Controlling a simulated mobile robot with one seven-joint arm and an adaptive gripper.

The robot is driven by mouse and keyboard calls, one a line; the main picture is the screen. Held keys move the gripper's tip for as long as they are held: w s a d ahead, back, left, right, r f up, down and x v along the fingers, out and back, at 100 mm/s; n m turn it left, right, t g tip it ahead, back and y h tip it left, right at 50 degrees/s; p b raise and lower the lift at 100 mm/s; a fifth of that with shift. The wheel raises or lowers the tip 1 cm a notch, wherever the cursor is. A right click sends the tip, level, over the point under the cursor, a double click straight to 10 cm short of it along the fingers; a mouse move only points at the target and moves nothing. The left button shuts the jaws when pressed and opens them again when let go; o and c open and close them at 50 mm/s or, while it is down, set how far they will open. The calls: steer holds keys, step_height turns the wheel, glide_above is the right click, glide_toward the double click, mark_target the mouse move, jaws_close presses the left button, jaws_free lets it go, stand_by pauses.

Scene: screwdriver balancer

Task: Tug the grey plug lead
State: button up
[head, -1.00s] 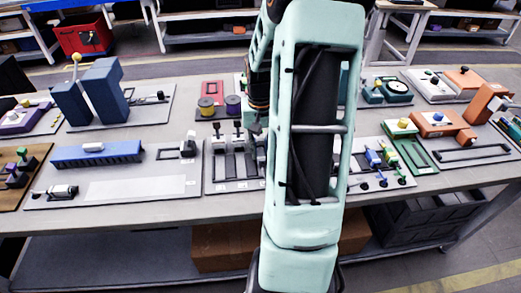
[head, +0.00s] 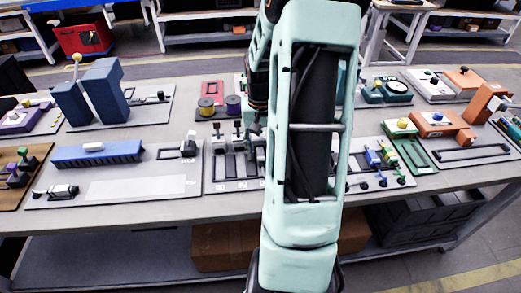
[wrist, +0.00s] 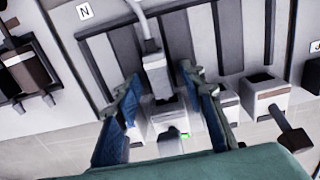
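The grey plug (wrist: 155,70) shows in the wrist view with its pale lead (wrist: 141,14) running up out of the frame. It lies along a light panel with dark grey slots. Below it are a grey block (wrist: 166,108) and a small green light (wrist: 184,134). My gripper (wrist: 159,79) is open, with one blue-padded finger on each side of the plug and visible gaps between. I cannot tell how deep the fingers reach around it. In the head view my arm hides most of the gripper and the plug.
The slotted panel (head: 212,183) lies on the grey bench (head: 100,215). Dark-handled plugs in grey blocks (wrist: 265,90) stand right of my gripper, and a dark brown device (wrist: 28,72) lies left.

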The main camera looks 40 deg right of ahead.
mark_target(260, 152)
step_height(260, 152, up, 12)
stand_by(0.6)
stand_by(0.6)
